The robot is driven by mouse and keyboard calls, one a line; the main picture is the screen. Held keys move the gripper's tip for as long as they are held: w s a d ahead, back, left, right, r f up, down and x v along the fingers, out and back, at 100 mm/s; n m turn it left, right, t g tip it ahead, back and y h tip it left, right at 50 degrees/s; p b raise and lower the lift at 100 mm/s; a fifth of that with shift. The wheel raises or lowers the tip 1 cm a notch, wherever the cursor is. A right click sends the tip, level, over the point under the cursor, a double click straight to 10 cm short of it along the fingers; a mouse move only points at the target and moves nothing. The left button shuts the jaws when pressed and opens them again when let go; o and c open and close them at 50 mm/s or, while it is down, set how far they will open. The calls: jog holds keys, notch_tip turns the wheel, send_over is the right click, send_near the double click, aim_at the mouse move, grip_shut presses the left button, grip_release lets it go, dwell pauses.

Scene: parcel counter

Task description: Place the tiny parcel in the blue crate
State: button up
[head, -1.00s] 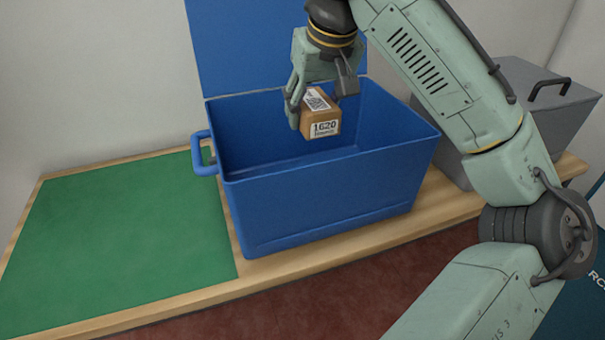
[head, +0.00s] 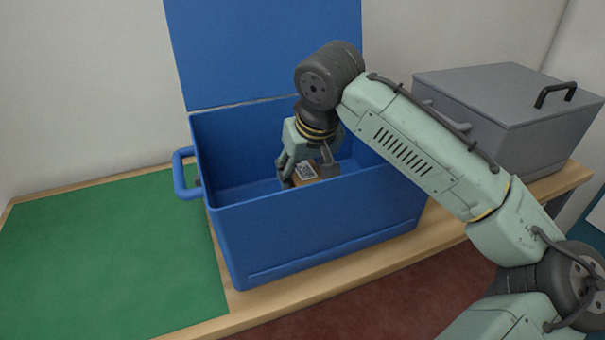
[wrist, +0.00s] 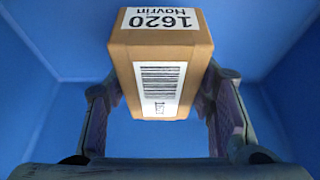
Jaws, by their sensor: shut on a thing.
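The tiny parcel (head: 304,171) is a small brown box with white labels. My gripper (head: 306,176) is shut on it and holds it inside the open blue crate (head: 318,228), below the rim. In the wrist view the parcel (wrist: 160,60) sits between the two fingers (wrist: 163,110), with a barcode label and a label reading 1620 Novrin. Blue crate walls and floor (wrist: 45,110) surround it there. The crate's near wall hides the parcel's lower part in the head view, and I cannot tell whether it touches the floor.
The crate's blue lid (head: 265,50) stands open at the back. A green mat (head: 105,260) lies bare on the wooden counter (head: 270,298) at left. A closed grey box (head: 510,110) with a dark handle stands at right, behind my arm.

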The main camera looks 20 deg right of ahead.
jog(key=shift+f, duration=0.3)
jog(key=shift+f+b, duration=0.3)
jog(key=shift+f, duration=0.3)
jog(key=o, duration=1.4)
jog(key=shift+o, duration=0.2)
jog(key=shift+r, duration=0.1)
jog(key=shift+r, duration=0.35)
jog(key=v, duration=1.2)
jog(key=shift+r, duration=0.2)
